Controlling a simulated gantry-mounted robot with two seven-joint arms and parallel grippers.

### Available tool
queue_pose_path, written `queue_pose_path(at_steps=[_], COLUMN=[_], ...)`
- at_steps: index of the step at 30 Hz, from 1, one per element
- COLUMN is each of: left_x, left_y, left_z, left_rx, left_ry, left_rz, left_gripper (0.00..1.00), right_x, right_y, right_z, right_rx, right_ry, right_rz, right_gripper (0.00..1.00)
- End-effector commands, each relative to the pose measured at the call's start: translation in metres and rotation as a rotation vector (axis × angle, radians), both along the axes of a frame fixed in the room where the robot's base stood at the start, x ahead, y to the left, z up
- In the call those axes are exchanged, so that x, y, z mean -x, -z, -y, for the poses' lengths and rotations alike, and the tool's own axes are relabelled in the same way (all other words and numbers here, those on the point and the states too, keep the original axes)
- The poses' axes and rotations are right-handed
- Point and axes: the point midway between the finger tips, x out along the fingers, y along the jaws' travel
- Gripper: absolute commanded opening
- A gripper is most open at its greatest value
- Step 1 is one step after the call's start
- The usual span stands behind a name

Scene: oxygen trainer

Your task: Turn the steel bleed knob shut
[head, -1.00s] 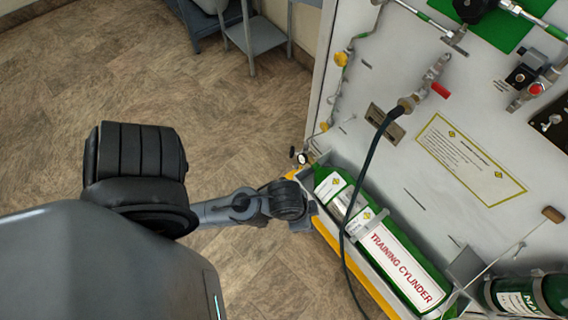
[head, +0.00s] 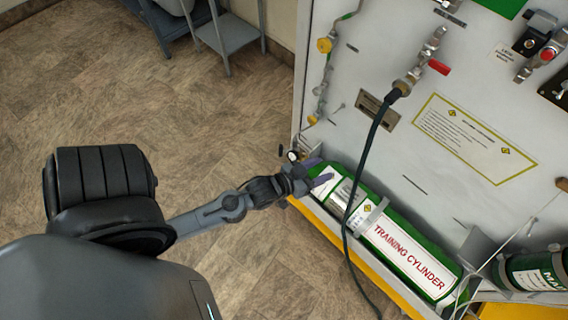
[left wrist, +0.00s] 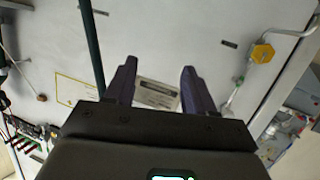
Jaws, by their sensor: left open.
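My left gripper (head: 315,173) is open and empty, its two purple fingers apart by the panel's lower left corner, near the upper left end of the green training cylinder (head: 407,258). In the left wrist view its fingers (left wrist: 158,75) point at the panel with nothing between them. A small round fitting with a pale face (head: 293,156) sits just beside the fingers in the head view. I cannot tell whether it belongs to the steel bleed knob, and I cannot pick out that knob clearly. My right gripper is not in view.
The white panel (head: 390,160) carries a red-handled valve (head: 438,67), a yellow knob (head: 324,45) and a pipe down its left edge. A dark hose (head: 362,165) hangs across the cylinder. It also shows in the left wrist view (left wrist: 92,50).

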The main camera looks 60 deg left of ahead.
Motion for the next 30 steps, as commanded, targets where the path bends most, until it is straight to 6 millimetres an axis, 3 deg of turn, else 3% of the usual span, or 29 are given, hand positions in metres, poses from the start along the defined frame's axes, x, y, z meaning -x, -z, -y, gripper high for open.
queue_pose_path(at_steps=[1,6,12,15,21,26,30], left_x=[0.003,0.033,0.084,0.101,0.119,0.119,0.108], left_y=[0.037,0.124,0.221,0.256,0.296,0.305,0.306], left_z=[-0.016,-0.071,-0.119,-0.134,-0.145,-0.147,-0.15], left_rx=[0.002,-0.017,-0.065,-0.082,-0.093,-0.094,-0.095], left_ry=[-0.028,-0.115,-0.197,-0.227,-0.256,-0.259,-0.258], left_rz=[0.059,0.263,0.322,0.304,0.272,0.266,0.267], left_gripper=[0.54,0.54,0.54,0.54,0.54,0.54,0.54], right_x=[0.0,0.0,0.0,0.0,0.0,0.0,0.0], right_y=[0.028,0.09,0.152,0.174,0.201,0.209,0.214], right_z=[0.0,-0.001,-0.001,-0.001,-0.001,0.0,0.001], right_rx=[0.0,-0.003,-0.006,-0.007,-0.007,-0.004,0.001], right_ry=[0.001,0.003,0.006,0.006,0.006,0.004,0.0], right_rz=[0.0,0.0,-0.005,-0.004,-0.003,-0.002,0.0], right_gripper=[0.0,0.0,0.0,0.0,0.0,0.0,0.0])
